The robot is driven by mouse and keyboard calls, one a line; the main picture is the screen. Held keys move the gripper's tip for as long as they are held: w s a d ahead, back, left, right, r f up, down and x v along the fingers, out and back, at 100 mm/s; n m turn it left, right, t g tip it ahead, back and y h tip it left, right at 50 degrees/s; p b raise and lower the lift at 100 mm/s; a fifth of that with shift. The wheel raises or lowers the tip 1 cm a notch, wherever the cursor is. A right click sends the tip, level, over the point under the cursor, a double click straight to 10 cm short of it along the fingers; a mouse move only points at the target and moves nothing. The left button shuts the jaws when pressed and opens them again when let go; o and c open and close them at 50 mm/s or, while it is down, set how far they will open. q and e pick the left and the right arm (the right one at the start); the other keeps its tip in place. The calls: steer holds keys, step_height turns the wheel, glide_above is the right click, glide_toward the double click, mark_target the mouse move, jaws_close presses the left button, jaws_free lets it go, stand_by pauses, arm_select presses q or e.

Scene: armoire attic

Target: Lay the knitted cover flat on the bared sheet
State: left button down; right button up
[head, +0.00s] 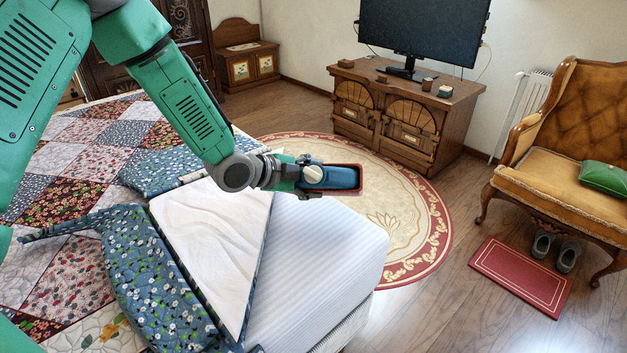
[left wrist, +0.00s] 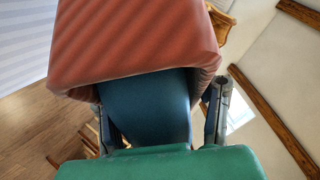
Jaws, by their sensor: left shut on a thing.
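My left gripper (head: 312,176) reaches in over the bed and is shut on a dark blue and rust-red thing (head: 340,178). I cannot tell whether this is the knitted cover. In the left wrist view it has a ridged rust-red outer face (left wrist: 140,40) and a dark blue part (left wrist: 150,105) between the fingers. It hangs in the air above the bed's far right end. A pale striped sheet or mattress top (head: 320,250) lies bare on the bed's right. A white cloth area (head: 205,235) lies beside it. My right gripper is not in view.
A patchwork quilt (head: 85,165) covers the left of the bed, with blue floral folds (head: 155,275) rumpled along its edge. Beyond the bed are a round rug (head: 425,230), a wooden TV cabinet (head: 405,120), an armchair (head: 560,170), a red mat (head: 520,275) and shoes (head: 567,257).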

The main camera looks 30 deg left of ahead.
arm_select(q)
step_height(320, 180, down, 6)
steer(key=s+d+m+t+b, duration=0.1)
steer(key=s+t+b, duration=0.1)
steer(key=b, duration=0.8)
steer(key=shift+s+d+f, duration=0.15)
steer(key=shift+s+f, duration=0.05)
steer(key=shift+s, duration=0.1)
steer(key=c, duration=0.6)
jaws_free()
steer(key=shift+o, duration=0.2)
steer(key=v, duration=1.2)
steer(key=shift+s, duration=0.15)
steer(key=shift+d+f, duration=0.15)
steer(key=shift+f, duration=0.1)
